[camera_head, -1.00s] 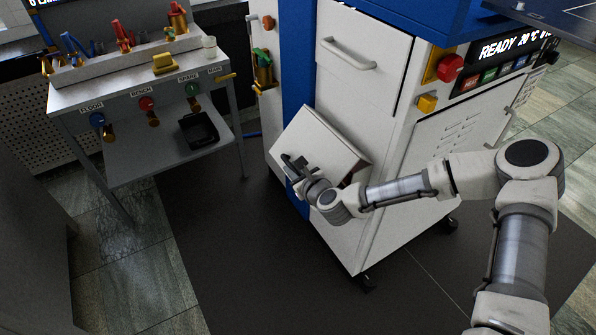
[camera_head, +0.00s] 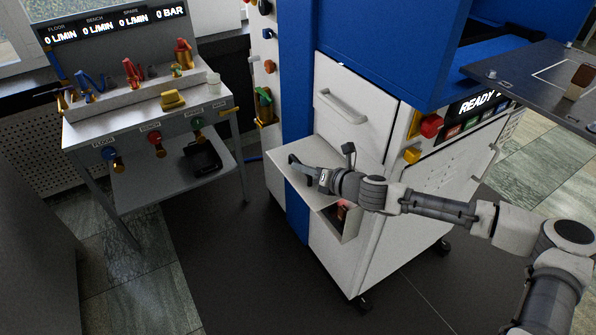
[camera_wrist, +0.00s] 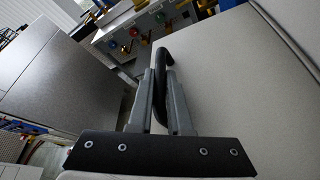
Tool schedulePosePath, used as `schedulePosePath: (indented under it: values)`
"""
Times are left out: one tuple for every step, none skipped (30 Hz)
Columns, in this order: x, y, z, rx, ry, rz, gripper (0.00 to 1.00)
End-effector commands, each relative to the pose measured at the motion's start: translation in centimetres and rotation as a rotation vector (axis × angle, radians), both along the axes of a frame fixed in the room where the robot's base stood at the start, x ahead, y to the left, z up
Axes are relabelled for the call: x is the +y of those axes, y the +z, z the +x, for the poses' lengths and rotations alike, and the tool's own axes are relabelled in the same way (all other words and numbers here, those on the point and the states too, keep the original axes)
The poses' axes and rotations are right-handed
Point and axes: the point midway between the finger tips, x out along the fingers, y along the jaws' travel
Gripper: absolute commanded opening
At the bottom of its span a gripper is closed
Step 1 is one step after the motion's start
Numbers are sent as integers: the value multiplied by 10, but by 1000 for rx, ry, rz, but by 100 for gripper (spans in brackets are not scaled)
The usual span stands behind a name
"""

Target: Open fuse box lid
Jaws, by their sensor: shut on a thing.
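The fuse box (camera_head: 352,228) is a pale box on the front of the white and blue press. Its lid (camera_head: 285,158) is swung partly up, and part of the inside shows below it, with a small reddish part (camera_head: 342,212). My gripper (camera_head: 308,172) is at the lid's outer face, shut on its black handle (camera_head: 294,160). In the wrist view the two grey fingers (camera_wrist: 160,82) close around the curved black handle (camera_wrist: 164,58). The pale lid (camera_wrist: 230,75) fills the right of that view. My wrist hides some of the box opening.
A grey bench (camera_head: 150,120) with coloured valves stands to the left. A drawer with a pale handle (camera_head: 342,106) is above the box. A dark shelf (camera_head: 540,85) juts out at upper right. The dark floor mat (camera_head: 230,270) in front is clear.

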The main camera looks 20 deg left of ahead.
Motion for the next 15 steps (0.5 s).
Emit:
schedulePosePath:
  values:
    - [-1, 8, 2, -4, 1, 1, 0]
    - [-2, 9, 3, -4, 1, 1, 0]
    - [-3, 10, 4, -4, 1, 1, 0]
    - [-4, 11, 5, -4, 1, 0, 0]
    - [-4, 12, 6, -4, 0, 0, 0]
    - [-5, 13, 6, -5, 1, -1, 0]
    - [-5, 13, 7, -5, 1, -1, 0]
    - [-6, 14, 7, -5, 1, -1, 0]
    - [-6, 14, 8, -5, 1, -1, 0]
    - [-6, 14, 8, -6, 1, -1, 0]
    - [-6, 14, 8, -5, 1, -1, 0]
    - [-6, 14, 8, -6, 1, -1, 0]
    - [-6, 14, 8, -6, 1, -1, 0]
    - [-7, 14, 9, -6, 1, -1, 0]
    - [-7, 14, 9, -6, 1, -1, 0]
